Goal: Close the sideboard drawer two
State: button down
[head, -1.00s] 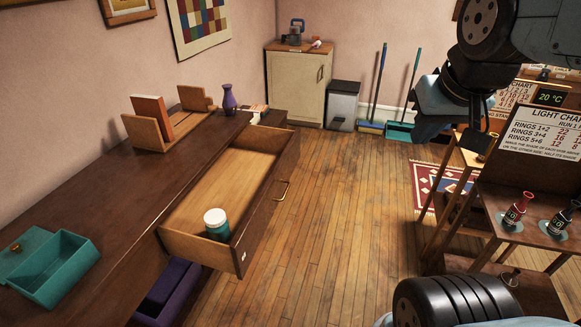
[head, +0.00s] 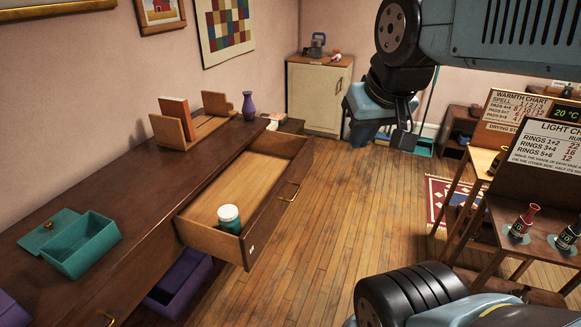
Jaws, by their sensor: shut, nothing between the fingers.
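The sideboard (head: 120,210) runs along the left wall. One of its drawers (head: 237,190) is pulled far out, with a pale wooden inside, dark front and brass handle (head: 291,191). I cannot read a number on it. A white-lidded teal jar (head: 229,219) stands inside near its front left corner. My gripper (head: 404,138) hangs from the arm at upper right, well right of the drawer and apart from it. It is shut and empty; its fingers are small and dark here.
A teal box (head: 83,250), wooden book holder (head: 185,135) and purple vase (head: 248,104) stand on the sideboard. A purple bin (head: 175,280) is below the drawer. A stand with bottles (head: 545,205) is at right. The floor (head: 320,210) between is clear.

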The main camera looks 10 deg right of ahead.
aim_at(263, 180)
jog(key=u, duration=0.1)
jog(key=i, duration=1)
jog(key=z, duration=0.05)
